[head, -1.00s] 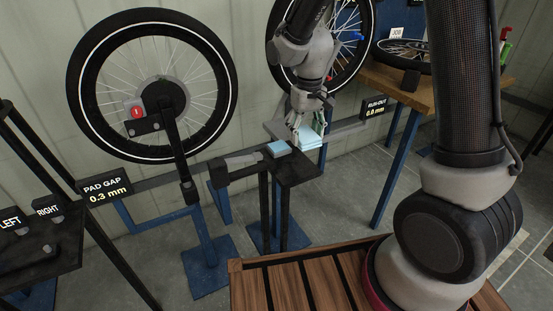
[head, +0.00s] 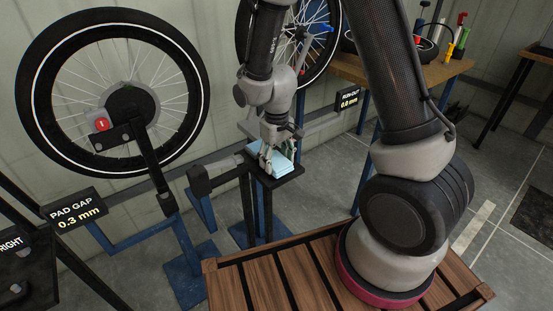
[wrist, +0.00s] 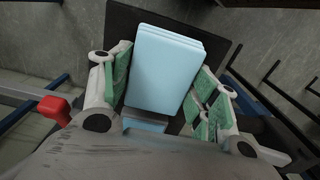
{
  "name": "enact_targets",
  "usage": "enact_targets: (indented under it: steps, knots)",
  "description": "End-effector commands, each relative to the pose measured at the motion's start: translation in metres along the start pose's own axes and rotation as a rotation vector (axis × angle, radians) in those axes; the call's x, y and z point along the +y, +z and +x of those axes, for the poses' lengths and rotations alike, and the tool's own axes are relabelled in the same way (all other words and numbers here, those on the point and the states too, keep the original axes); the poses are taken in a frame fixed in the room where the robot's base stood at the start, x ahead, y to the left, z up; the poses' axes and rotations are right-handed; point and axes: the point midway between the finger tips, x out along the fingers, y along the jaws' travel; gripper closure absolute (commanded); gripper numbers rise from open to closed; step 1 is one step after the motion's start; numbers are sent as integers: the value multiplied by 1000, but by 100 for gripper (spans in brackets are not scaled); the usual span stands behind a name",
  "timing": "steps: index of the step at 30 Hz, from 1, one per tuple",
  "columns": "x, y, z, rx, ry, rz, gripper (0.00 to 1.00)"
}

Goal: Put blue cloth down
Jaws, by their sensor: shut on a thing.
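The blue cloth (head: 284,161) is a pale blue folded stack with several layers. It is at the small dark stand top (head: 291,174), and in the wrist view the cloth (wrist: 166,68) lies over the dark plate (wrist: 222,50). My gripper (head: 268,160) points down at the stand, shut on the cloth. In the wrist view its green-padded fingers (wrist: 158,98) flank the cloth. I cannot tell whether the cloth rests on the plate. A smaller blue piece (wrist: 145,122) shows nearer the wrist, partly hidden.
A bicycle wheel (head: 110,90) stands at left, with a PAD GAP sign (head: 73,212) below it. Another wheel (head: 312,40) stands behind my arm. A wooden bench (head: 425,72) holds tools at the back right. A red-ended part (wrist: 54,108) shows left in the wrist view.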

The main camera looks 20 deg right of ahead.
Motion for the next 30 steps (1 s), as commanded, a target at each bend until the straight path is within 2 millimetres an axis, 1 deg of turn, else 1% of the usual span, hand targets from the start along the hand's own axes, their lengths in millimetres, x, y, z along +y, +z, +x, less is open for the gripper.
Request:
enact_targets:
  steps: [10,11,12,14,15,25,28,30]
  knots:
    - [0,0,4,0,0,0,59]
    - [0,0,4,1,0,0,38]
    - [0,0,4,1,0,0,31]
    - [0,0,4,1,0,0,20]
    - [0,0,4,1,0,0,18]
    - [0,0,2,1,0,0,18]
    - [0,-1,-7,4,0,0,18]
    - [0,-2,-19,6,0,0,18]
